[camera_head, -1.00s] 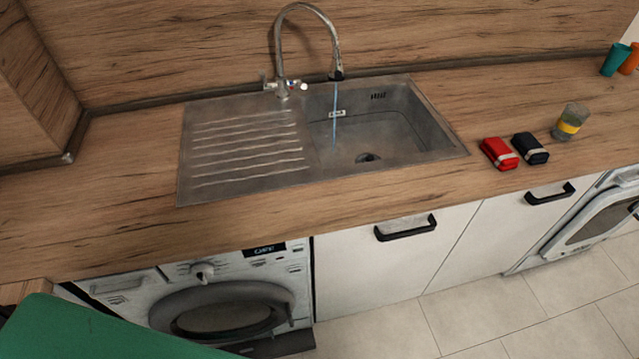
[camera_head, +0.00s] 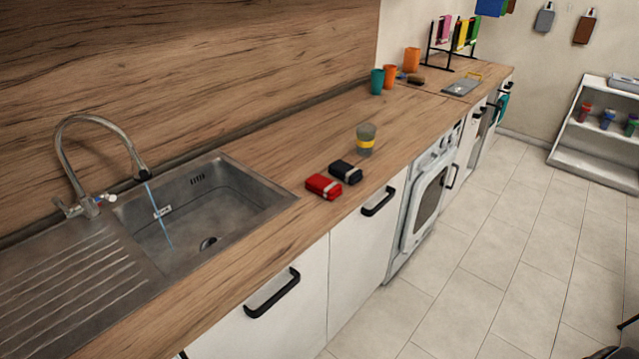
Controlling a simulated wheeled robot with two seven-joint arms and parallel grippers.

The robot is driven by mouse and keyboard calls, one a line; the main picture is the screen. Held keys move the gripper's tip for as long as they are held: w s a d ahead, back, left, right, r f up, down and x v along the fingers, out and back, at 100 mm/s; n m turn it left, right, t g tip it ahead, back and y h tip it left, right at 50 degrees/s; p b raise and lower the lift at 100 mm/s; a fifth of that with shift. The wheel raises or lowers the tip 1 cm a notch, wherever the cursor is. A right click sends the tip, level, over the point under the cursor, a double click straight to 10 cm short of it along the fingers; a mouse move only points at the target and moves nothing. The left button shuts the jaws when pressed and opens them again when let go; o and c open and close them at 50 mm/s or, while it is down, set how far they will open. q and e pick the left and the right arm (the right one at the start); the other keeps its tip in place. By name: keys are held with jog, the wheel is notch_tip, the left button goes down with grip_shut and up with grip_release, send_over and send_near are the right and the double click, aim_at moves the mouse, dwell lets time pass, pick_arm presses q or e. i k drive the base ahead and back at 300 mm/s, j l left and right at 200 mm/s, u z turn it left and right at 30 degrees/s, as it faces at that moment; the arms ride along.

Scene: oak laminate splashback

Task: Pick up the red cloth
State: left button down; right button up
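The red cloth (camera_head: 323,186) is a folded red bundle with a pale band. It lies on the wooden counter just right of the sink, near the front edge. A similar black folded cloth (camera_head: 345,171) with a pale band lies close beside it, to its right. Neither of my grippers shows clearly in the head view. Nothing is seen touching the red cloth.
The sink (camera_head: 205,215) has water running from its tap (camera_head: 100,160). A glass with a yellow band (camera_head: 366,139) stands behind the cloths. Cups (camera_head: 390,76) and a rack (camera_head: 452,40) stand farther along the counter. Tiled floor (camera_head: 450,290) is open at right. A low shelf (camera_head: 595,130) stands far right.

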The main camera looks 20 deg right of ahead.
aim_at(326, 189)
jog(key=i+l, duration=0.1)
jog(key=l, duration=0.3)
jog(key=i+l+u, duration=0.1)
jog(key=l, duration=0.25)
jog(key=i+l, duration=0.15)
jog(key=l, duration=0.25)
jog(key=i+l, duration=0.1)
jog(key=l, duration=0.3)
jog(key=i+l+u, duration=0.1)
jog(key=l, duration=0.3)
